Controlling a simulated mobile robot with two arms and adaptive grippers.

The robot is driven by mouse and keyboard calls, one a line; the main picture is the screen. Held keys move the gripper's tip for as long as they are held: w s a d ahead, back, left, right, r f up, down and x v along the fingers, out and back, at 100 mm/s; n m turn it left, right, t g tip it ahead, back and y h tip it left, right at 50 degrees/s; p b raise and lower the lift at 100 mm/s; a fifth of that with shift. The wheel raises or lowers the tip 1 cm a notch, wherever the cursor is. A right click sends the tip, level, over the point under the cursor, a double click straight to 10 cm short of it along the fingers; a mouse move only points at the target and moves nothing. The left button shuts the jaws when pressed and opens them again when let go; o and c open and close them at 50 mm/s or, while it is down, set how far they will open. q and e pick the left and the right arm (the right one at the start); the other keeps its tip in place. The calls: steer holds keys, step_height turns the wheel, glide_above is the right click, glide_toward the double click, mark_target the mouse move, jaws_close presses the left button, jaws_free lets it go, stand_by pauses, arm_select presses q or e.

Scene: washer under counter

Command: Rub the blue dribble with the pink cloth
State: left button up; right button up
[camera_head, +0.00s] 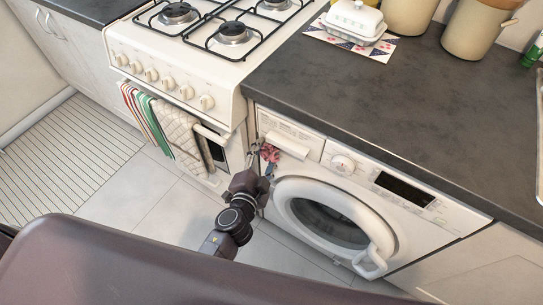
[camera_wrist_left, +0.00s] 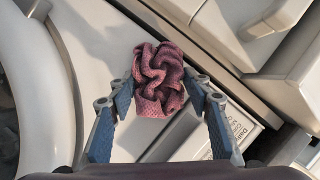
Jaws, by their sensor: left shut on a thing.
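The pink cloth (camera_head: 270,153) is crumpled and held at the washing machine's front, just below the drawer at its upper left. In the left wrist view the cloth (camera_wrist_left: 158,80) is bunched between two blue finger pads. My left gripper (camera_head: 262,163) is shut on it; it also shows in the left wrist view (camera_wrist_left: 163,97). The cloth is close to the white front panel, but I cannot tell whether it touches. I cannot make out the blue dribble; the cloth and gripper hide part of the panel. My right gripper is not in view.
The washing machine (camera_head: 445,218) has a round door (camera_head: 285,205) just right of my left gripper. A stove (camera_head: 185,50) with hanging towels (camera_head: 178,138) stands to the left. A dark counter (camera_head: 380,105) above carries a butter dish (camera_head: 353,22) and canisters (camera_head: 470,35).

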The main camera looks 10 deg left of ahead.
arm_select(q)
steer(key=shift+w+a+r, duration=0.15)
steer(key=shift+w+a, duration=0.15)
steer(key=shift+a, duration=0.15)
steer(key=shift+s, duration=0.1)
steer(key=shift+s+a+f, duration=0.25)
steer(key=shift+s+f, duration=0.05)
steer(key=shift+s, duration=0.25)
steer(key=s, duration=0.2)
steer(key=s+a+b, duration=0.1)
steer(key=s, duration=0.1)
steer(key=shift+s+a+r, duration=0.1)
steer(key=shift+s+a, duration=0.05)
steer(key=shift+s, duration=0.1)
